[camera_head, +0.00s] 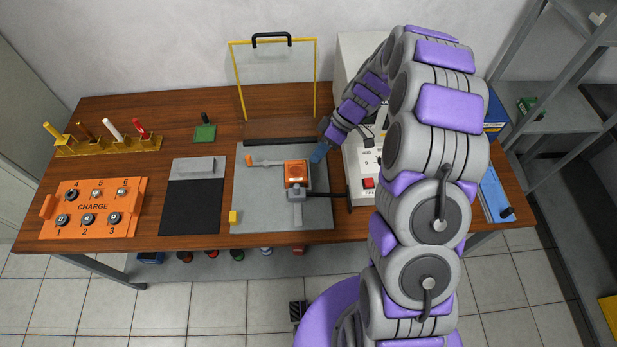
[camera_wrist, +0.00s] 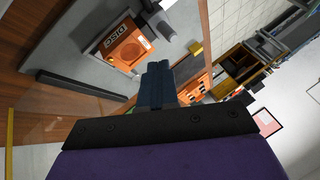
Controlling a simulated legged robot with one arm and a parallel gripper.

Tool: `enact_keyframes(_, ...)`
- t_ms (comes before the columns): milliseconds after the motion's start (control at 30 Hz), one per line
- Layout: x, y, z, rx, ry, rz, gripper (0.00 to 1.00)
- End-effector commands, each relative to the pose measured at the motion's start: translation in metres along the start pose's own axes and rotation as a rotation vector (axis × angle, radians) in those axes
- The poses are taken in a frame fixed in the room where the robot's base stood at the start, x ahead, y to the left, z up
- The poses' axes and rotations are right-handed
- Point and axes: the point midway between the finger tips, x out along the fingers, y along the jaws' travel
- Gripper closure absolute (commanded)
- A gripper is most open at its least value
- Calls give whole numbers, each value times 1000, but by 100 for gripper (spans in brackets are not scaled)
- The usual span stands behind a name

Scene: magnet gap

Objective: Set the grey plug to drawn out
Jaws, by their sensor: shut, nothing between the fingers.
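A grey fitting (camera_head: 297,194), which looks like the grey plug, sits at the front side of an orange block (camera_head: 296,166) on a grey plate (camera_head: 250,205). I cannot tell how deep it sits. In the wrist view the orange block (camera_wrist: 122,47) shows at the upper left, with grey parts (camera_wrist: 158,18) beside it. My gripper (camera_head: 318,153) is just right of and behind the orange block, apart from the grey fitting. Its dark blue fingers (camera_wrist: 165,85) are together with nothing between them.
A clear panel in a yellow frame (camera_head: 236,80) stands behind the plate. A white box with a red switch (camera_head: 369,183) is close on the right. A dark mat (camera_head: 190,215) and an orange CHARGE panel (camera_head: 130,200) lie left. An orange-tipped lever (camera_head: 252,160) is on the plate.

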Motion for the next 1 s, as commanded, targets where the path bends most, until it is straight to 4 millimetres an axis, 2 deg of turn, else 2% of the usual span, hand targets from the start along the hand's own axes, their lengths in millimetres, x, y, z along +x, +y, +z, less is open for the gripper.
enact_keyframes(167, 2, 9, 8, -18, 14, -6, 100)
enact_keyframes(567, 5, 9, 7, -18, 14, -6, 100)
enact_keyframes(667, 16, 8, 5, -17, 13, -7, 100)
enact_keyframes(1000, 72, 8, 8, -18, 14, -10, 100)
